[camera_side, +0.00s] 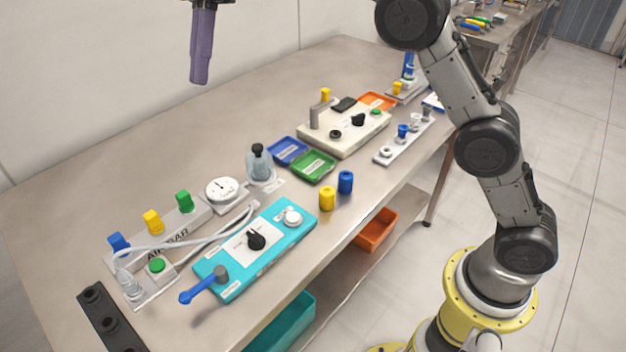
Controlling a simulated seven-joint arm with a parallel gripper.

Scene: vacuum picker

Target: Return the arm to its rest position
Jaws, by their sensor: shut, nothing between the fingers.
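My gripper (200,76) hangs at the top of the picture, left of centre, pointing down. Its long purple fingers are together and hold nothing. It is in the air, well above the workbench (110,175) and apart from everything on it. The upper part of the gripper and my wrist are cut off by the top edge. My arm links stand at the right, rising from my yellow base on the floor beyond the bench's front edge.
Below are an air bar with coloured blocks (153,221), a gauge (222,190), a teal panel (225,275) with a blue lever, blue and green trays (313,166), two cylinders (327,198) and a cream device (365,138). The bench's back left is clear.

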